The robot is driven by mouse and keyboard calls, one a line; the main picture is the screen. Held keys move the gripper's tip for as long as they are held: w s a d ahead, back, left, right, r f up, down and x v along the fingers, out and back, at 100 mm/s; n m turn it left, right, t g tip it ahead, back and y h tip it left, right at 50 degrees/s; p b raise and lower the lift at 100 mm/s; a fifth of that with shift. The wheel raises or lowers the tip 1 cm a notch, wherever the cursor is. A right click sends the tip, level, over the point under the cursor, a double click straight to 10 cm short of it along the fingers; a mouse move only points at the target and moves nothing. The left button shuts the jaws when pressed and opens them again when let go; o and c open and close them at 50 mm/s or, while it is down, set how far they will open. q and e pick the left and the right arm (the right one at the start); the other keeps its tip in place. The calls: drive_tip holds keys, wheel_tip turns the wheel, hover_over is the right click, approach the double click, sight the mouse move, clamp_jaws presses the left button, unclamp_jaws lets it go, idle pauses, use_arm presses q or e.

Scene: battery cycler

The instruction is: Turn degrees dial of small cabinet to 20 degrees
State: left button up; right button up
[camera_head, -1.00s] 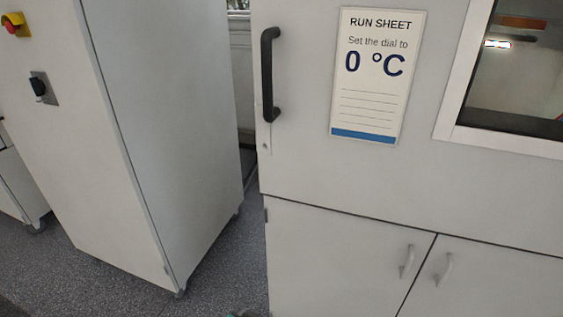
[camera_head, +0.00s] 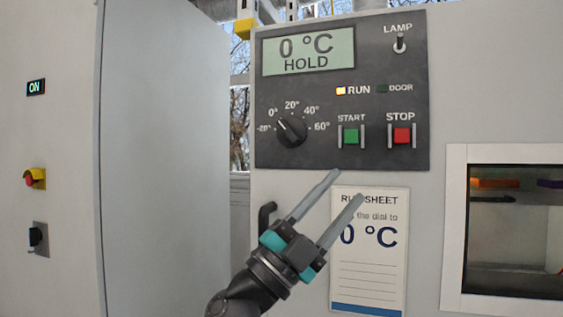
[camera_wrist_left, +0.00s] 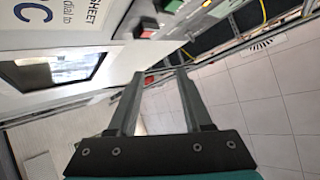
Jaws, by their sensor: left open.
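The black degrees dial (camera_head: 292,131) sits on the dark control panel (camera_head: 375,70), with marks from -20° to 60° around it. Its white pointer line is turned up and left, toward the 0° mark. The display (camera_head: 308,50) above reads "0 °C HOLD". My left gripper (camera_head: 346,188) is open and empty, below and right of the dial, apart from it. Its fingers point up and right and overlap part of the run sheet (camera_head: 368,285), which reads 0 °C. The open fingers also show in the left wrist view (camera_wrist_left: 160,73); the dial does not. My right gripper is not in view.
Right of the dial are the green START button (camera_head: 351,136) and red STOP button (camera_head: 402,135), each between guards. A LAMP switch (camera_head: 400,43) is above. The RUN light (camera_head: 341,91) is lit. A black handle (camera_head: 266,215) stands out behind my left gripper.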

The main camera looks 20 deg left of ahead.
use_arm(q)
drive_tip(key=s+d+r+m+g+h, duration=0.2)
drive_tip(key=s+d+r+m+g, duration=0.3)
drive_tip(key=m+g, duration=0.65)
drive_tip(key=n+t+y, duration=0.5)
drive_tip(key=t+y, duration=0.3)
drive_tip(key=y, duration=0.9)
approach(285, 128)
drive_tip(key=shift+g, duration=0.25)
drive_tip(key=p+x, duration=0.2)
drive_tip(key=x, duration=0.6)
drive_tip(key=shift+w+d, duration=0.1)
drive_tip(key=shift+w, duration=0.35)
drive_tip(key=shift+r, duration=0.1)
clamp_jaws()
